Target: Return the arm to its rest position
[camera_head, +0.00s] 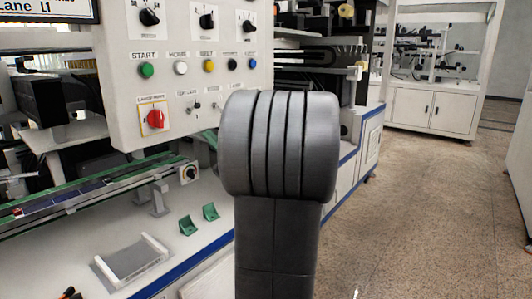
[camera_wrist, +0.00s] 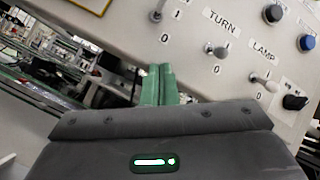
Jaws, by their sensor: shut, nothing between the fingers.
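My gripper (camera_wrist: 158,70) shows in the wrist view as two green fingers pressed together, shut and empty. They point at the lower edge of the light control panel (camera_wrist: 205,87), near the TURN and LAMP switches. Whether they touch the panel cannot be told.
Below are a conveyor (camera_head: 75,205), a white tray (camera_head: 132,262) and small green blocks (camera_head: 188,225). Open floor (camera_head: 430,210) lies to the right.

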